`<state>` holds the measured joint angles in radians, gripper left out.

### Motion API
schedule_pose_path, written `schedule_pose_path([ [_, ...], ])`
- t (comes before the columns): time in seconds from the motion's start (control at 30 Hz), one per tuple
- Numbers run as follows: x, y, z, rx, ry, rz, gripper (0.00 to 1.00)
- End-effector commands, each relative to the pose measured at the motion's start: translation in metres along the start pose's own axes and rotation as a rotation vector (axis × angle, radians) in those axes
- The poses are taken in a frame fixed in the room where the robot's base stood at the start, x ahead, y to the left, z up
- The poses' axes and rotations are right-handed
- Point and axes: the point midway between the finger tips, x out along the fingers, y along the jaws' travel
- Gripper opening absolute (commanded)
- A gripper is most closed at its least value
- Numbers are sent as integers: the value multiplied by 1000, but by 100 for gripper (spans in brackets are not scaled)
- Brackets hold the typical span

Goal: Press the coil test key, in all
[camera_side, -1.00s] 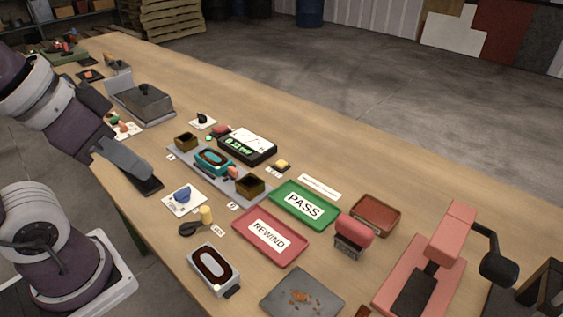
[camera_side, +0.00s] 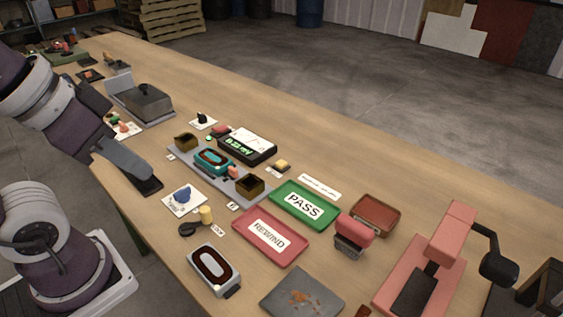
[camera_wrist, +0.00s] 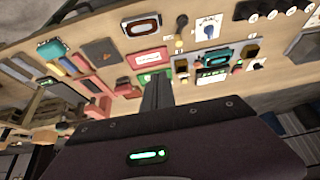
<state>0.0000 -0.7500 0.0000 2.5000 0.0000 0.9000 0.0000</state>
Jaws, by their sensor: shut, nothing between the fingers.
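A teal-framed coil (camera_side: 212,161) sits on a grey plate (camera_side: 232,190) between two brown open blocks. Behind it stands a black meter (camera_side: 246,147) with a green lit display and a white dial.
Green PASS (camera_side: 326,219) and red REWIND (camera_side: 248,251) trays lie right. Another coil (camera_side: 215,268) lies in front.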

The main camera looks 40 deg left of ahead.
Motion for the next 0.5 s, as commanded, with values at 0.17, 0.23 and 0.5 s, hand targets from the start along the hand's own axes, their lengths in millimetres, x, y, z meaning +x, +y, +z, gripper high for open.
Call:
schedule_pose_path([
  [0.17, 2, -2, -8, 10, 4, -6, 0],
  [0.23, 8, -5, -26, 33, 13, -19, 0],
  [0.5, 67, -32, -138, 217, 89, -95, 0],
])
